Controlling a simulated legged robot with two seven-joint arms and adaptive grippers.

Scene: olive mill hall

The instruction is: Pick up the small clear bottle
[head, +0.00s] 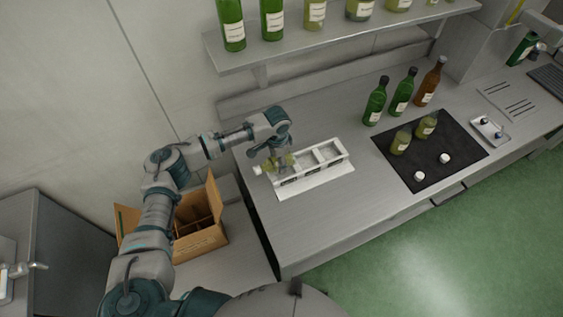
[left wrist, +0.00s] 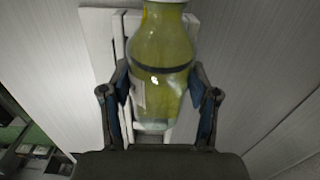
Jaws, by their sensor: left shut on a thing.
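A small clear bottle with yellow-green contents (head: 267,167) is held by my left gripper (head: 279,160) over the left end of a white rack (head: 330,163) on the steel counter. In the head view the bottle lies tilted, its pale top to the left. In the left wrist view the bottle (left wrist: 160,75) fills the space between the two fingers of my left gripper (left wrist: 162,95), which is shut on its body. A dark band crosses the bottle there. White rack bars (left wrist: 100,40) show behind it. My right gripper is not in view.
Two small yellow-green bottles (head: 401,141) and two white caps (head: 445,158) are on a black mat (head: 465,147) at right. Taller bottles (head: 403,92) stand behind. A shelf (head: 340,32) overhangs the counter. An open cardboard box (head: 205,238) is at lower left. The counter front (head: 300,235) is clear.

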